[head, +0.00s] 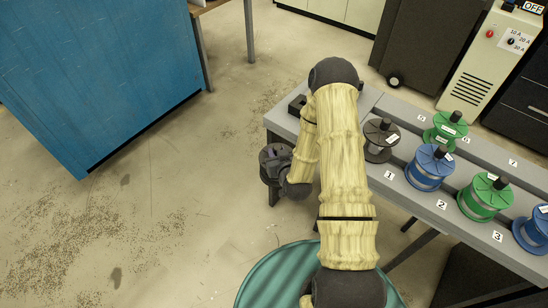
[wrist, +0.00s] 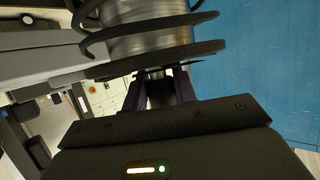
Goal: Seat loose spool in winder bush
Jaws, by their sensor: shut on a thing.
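In the wrist view my gripper (wrist: 160,84) is shut on the short stem of a spool (wrist: 150,42). This spool has dark flanges and a silvery grey winding, and it fills the top middle of that view. In the head view the dark end of my arm is left of the bench's near corner, beside the bench and not over its top. The fingers and the held spool cannot be made out there. A small black block (head: 297,105) sits on the bench's left end, partly behind my arm. I cannot tell whether it holds the winder bush.
The grey bench (head: 408,188) carries a black spool (head: 380,140) and several green and blue spools (head: 430,167) beside number labels. A blue cabinet (head: 100,70) stands left, with open floor between. A teal round top (head: 275,275) is at the bottom. A welder-like machine (head: 490,55) stands behind.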

